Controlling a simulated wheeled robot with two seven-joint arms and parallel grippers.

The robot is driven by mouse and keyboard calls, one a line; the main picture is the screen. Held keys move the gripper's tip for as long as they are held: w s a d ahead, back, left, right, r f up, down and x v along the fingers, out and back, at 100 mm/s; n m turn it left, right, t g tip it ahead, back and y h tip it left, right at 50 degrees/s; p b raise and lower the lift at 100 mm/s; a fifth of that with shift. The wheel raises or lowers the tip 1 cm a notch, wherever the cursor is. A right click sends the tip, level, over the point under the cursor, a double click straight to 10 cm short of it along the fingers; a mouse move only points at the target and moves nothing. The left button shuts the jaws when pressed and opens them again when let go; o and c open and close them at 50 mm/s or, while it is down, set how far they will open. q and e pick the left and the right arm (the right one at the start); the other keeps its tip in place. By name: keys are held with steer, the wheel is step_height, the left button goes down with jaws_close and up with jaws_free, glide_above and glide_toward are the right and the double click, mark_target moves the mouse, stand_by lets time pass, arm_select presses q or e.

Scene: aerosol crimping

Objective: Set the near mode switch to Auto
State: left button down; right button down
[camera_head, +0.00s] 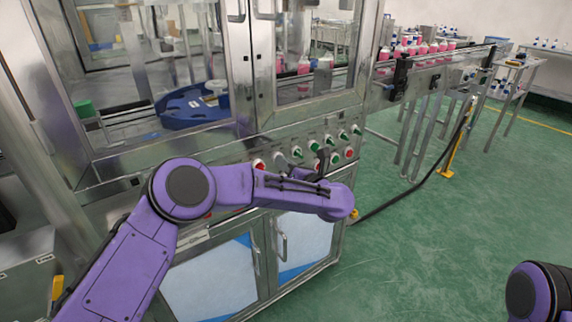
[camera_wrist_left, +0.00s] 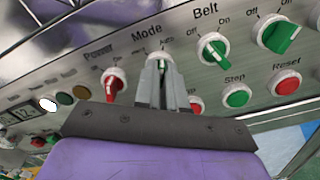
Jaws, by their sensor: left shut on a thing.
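The control panel shows close in the left wrist view. In the head view my left gripper (camera_head: 321,161) is a dark shape reaching the panel, largely hidden behind my purple arm. My right gripper is out of view.
Beside the mode switch are the red power switch (camera_wrist_left: 113,82) and the green belt switch (camera_wrist_left: 213,48). A conveyor (camera_head: 440,60) with pink bottles extends right; green floor is clear.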

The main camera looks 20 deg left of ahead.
arm_select(q)
steer(key=c, duration=1.4)
jaws_free()
steer(key=shift+s+f, duration=0.1)
steer(key=shift+f, duration=0.2)
steer(key=shift+o, duration=0.9)
steer(key=shift+r, duration=0.2)
steer(key=shift+d, duration=0.1)
steer(key=b+v, duration=0.1)
steer(key=v, duration=0.9)
steer(key=shift+s, duration=0.25)
steer(key=shift+d, duration=0.1)
